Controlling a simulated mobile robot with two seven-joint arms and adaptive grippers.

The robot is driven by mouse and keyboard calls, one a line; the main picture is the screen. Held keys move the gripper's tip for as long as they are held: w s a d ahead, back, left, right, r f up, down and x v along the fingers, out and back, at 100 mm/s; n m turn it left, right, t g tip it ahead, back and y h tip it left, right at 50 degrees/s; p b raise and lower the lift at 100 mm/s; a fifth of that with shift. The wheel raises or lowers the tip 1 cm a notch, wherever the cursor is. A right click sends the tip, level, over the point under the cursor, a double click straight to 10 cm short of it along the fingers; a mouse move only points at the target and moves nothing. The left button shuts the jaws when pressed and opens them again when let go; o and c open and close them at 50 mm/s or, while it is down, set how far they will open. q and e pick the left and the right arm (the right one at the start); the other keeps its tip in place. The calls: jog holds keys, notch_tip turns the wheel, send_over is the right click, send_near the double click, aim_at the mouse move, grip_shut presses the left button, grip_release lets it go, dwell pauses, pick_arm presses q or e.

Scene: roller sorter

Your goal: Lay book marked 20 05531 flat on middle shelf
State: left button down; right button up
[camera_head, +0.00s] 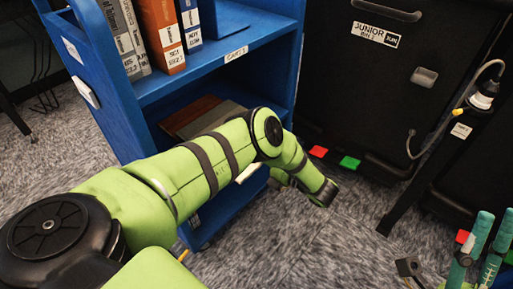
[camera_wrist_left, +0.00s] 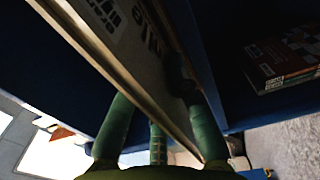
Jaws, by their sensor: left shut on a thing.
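My left gripper (camera_wrist_left: 160,120) is shut on a book (camera_wrist_left: 135,60) in the left wrist view. The book is tilted, its pale page edge running diagonally; the lettering on its cover is too dark to read. In the head view my left arm reaches across the front of the blue cart, and the left fingers are hidden behind it. The middle shelf (camera_head: 165,103) of the cart is partly covered by my arm. A brown book (camera_head: 198,115) lies flat on it. My right gripper (camera_head: 490,236) shows at the lower right edge; its opening is unclear.
Several upright books (camera_head: 160,35) stand on the cart's top shelf. In the left wrist view, books (camera_wrist_left: 285,62) lie flat on a dark blue shelf. A black bin (camera_head: 400,95) labelled JUNIOR stands right of the cart. Grey carpet (camera_head: 300,240) is clear in front.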

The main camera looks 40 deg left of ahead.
pick_arm(q)
jog(key=shift+r, duration=0.1)
jog(key=c, duration=1.1)
grip_release()
jog(key=shift+s, duration=0.1)
